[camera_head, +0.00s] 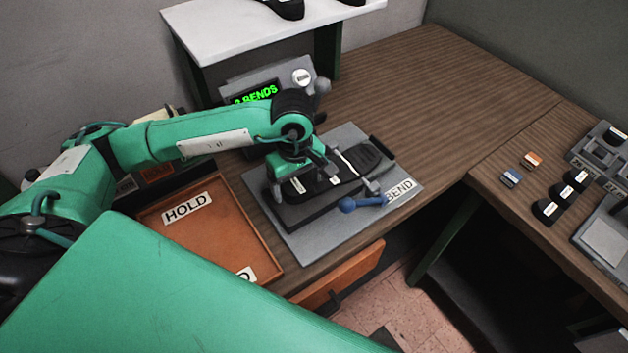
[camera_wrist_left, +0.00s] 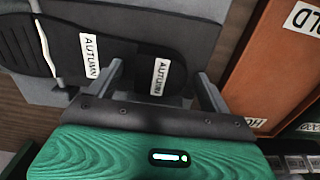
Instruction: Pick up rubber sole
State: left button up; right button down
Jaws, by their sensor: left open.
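The black rubber sole (camera_head: 364,160) lies on a dark block on the grey plate marked BEND (camera_head: 330,232). A pale strap or bar crosses it near its front part. In the left wrist view the sole (camera_wrist_left: 20,45) carries white AUTUMN labels. My left gripper (camera_head: 318,182) is low over the sole's rear part. It is open, with its fingers (camera_wrist_left: 160,85) on either side of a dark labelled part. I cannot tell whether the fingers touch it. My arm hides some of the sole's rear. My right gripper is not in view.
A blue-knobbed lever (camera_head: 362,203) stands at the plate's front edge. An orange-brown HOLD tray (camera_head: 175,236) is to the left. Behind are a display reading BENDS (camera_head: 256,95) and a white shelf (camera_head: 230,40). Small labelled black pieces (camera_head: 562,194) sit at right. The rear table is clear.

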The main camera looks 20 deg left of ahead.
pick_arm(q)
jog(key=c, duration=1.3)
